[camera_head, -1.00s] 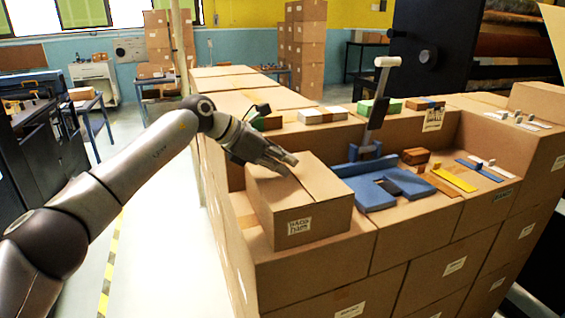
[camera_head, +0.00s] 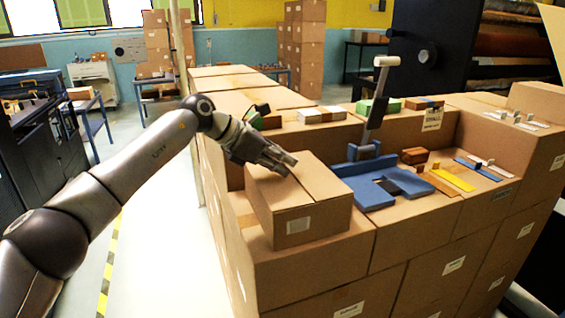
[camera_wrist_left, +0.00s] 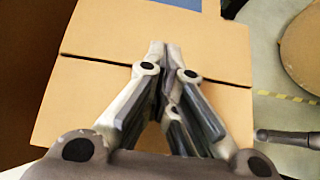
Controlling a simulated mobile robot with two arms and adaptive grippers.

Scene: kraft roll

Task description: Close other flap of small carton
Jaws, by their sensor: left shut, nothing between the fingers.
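The small carton (camera_head: 300,203) sits on the stack of larger boxes, with a white label on its front side. Its top flaps lie about flat, with a dark seam between them; the top also shows in the left wrist view (camera_wrist_left: 100,100). My left gripper (camera_head: 290,164) is shut and empty at the carton's top, near the back left edge. My right gripper is not in view.
A blue fixture (camera_head: 385,182) with a grey upright handle (camera_head: 378,105) stands right of the carton. A brown block (camera_head: 414,156) and a yellow strip (camera_head: 452,179) lie farther right. Higher boxes (camera_head: 395,125) border the surface behind. Open floor lies at left.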

